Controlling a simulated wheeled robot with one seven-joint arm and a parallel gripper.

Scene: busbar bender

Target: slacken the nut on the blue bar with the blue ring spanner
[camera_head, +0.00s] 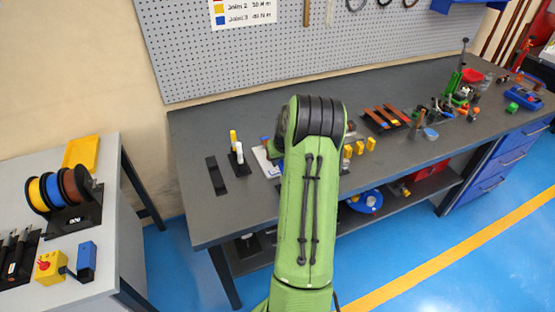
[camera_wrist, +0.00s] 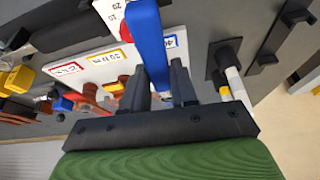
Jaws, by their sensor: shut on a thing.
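In the wrist view my gripper (camera_wrist: 160,88) is shut on a long flat blue handle, which I take as the blue ring spanner (camera_wrist: 150,42). I cannot tell whether that is the blue bar, and no nut is clear. In the head view my arm hides the gripper.
The grey workbench (camera_head: 225,115) carries a black holder (camera_head: 239,163) with yellow and white sticks, several yellow blocks (camera_head: 359,146) and a rack of coppery bars (camera_head: 386,118). A perforated panel (camera_head: 230,55) stands behind. A side table (camera_head: 105,190) holds coloured spools (camera_head: 58,187).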

